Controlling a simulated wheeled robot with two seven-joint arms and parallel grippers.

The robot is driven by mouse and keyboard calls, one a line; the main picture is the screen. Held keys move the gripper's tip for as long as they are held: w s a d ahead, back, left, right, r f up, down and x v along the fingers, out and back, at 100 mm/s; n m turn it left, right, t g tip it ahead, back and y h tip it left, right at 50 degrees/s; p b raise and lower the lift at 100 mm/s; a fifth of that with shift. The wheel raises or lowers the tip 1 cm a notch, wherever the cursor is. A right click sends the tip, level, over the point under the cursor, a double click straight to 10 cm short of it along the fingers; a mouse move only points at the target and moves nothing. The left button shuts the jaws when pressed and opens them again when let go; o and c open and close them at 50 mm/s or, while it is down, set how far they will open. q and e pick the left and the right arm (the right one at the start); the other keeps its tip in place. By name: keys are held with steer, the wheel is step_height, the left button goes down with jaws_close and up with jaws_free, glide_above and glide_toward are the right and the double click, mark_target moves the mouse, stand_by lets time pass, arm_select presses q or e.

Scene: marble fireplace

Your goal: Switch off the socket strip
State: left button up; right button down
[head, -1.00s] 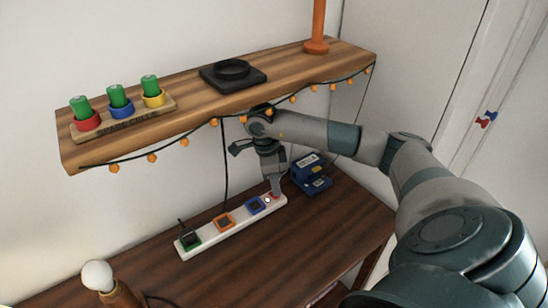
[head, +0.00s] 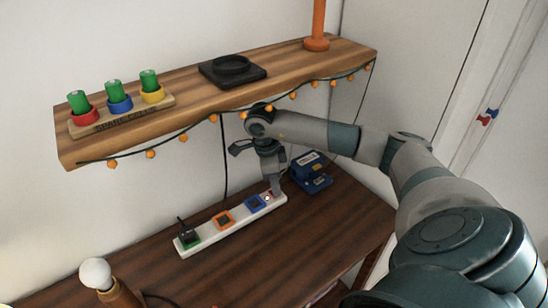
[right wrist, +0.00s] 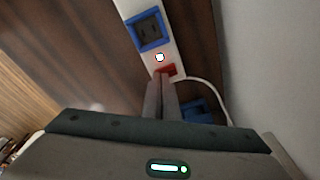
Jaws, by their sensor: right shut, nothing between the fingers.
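The white socket strip (head: 210,234) lies on the dark wooden table, with green, orange and blue framed sockets. In the right wrist view the strip (right wrist: 127,10) shows its blue socket (right wrist: 149,31), a small bright white light (right wrist: 159,57) and a red switch (right wrist: 166,70) at its end. My right gripper (head: 275,191) points down at the strip's right end. Its fingers (right wrist: 160,82) are shut and empty, with the tips at the red switch and partly covering it. I cannot tell whether they touch it or how the switch is set. My left gripper is not in view.
A wooden shelf (head: 190,106) with hanging orange bulbs is close above my right wrist. A blue device (head: 311,176) stands just right of the strip. A white bulb on a wooden base (head: 97,274) stands at front left. The table's front middle is clear.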

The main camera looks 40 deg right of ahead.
steer(key=shift+f, duration=0.2)
steer(key=shift+r+p, duration=0.35)
steer(key=shift+r, duration=0.35)
steer(key=shift+r+p, duration=1.25)
steer(key=shift+r, duration=1.55)
steer(key=shift+r, duration=0.1)
steer(key=shift+w, duration=0.1)
